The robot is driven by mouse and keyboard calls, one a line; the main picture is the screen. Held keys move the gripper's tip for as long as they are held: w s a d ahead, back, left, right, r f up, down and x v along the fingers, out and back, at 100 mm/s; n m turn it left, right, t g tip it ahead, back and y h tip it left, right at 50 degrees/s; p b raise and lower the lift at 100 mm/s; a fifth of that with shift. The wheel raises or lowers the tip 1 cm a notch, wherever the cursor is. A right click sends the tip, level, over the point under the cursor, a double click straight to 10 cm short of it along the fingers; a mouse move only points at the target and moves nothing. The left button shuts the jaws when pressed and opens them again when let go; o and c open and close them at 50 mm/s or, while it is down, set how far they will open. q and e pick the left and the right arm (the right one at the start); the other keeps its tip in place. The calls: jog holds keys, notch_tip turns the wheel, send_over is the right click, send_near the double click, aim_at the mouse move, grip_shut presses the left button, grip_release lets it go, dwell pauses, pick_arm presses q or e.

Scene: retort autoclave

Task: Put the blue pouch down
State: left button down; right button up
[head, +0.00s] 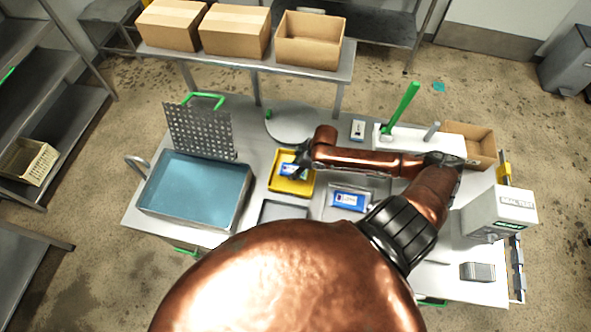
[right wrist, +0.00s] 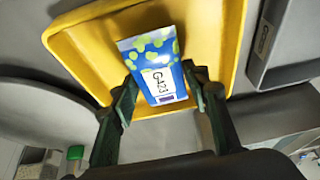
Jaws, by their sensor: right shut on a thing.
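The blue pouch (right wrist: 152,62) has pale green spots and a white label reading G423 in the right wrist view. My right gripper (right wrist: 160,72) is shut on it, with one dark finger at each side edge. The pouch is over the yellow tray (right wrist: 85,57), inside its rim as seen from the wrist. In the head view, the pouch (head: 287,169) shows beside my right gripper (head: 300,166) within the yellow tray (head: 291,186). I cannot tell whether its underside touches the tray floor. My left gripper is not in view.
A second blue pouch (head: 349,201) lies in a grey tray right of the yellow one. A water-filled basin (head: 196,187) and a perforated plate (head: 202,132) are at left. A label-bearing machine (head: 499,211) and an open carton (head: 470,143) stand at right.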

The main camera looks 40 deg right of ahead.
jog(key=shift+s+f, duration=0.2)
jog(key=shift+f, duration=0.7)
jog(key=o, duration=1.3)
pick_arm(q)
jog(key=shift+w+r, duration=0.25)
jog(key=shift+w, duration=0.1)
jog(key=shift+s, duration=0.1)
pick_arm(e)
jog(key=shift+d+r, duration=0.2)
jog(key=shift+r, duration=0.3)
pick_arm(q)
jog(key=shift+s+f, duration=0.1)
pick_arm(e)
jog(key=v, duration=1.1)
